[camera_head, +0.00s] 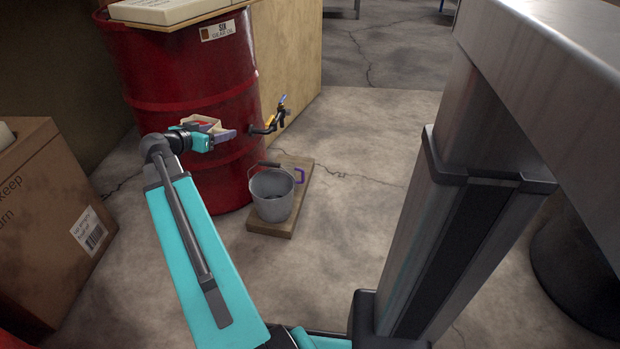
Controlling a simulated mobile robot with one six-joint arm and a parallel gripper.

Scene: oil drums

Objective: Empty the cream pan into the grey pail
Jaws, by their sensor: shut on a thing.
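The cream pan (196,120) is in front of the red drum, left of and higher than the pail. Something red shows in it, too small to make out. My gripper (212,138) is shut on the pan's purple handle (226,135), and its fingers partly hide the pan. The pan looks roughly level. The grey pail (270,196) stands upright on a wooden board (291,208) on the floor, with its dark bail at the back of the rim. Something dark shows low inside the pail, but I cannot tell what.
The red drum (180,75) stands close behind the pan. Its tap (268,126) sticks out above the pail. A purple handle-like piece (300,175) shows at the board's right edge. A cardboard box (50,220) is at left. Concrete floor right of the board is clear.

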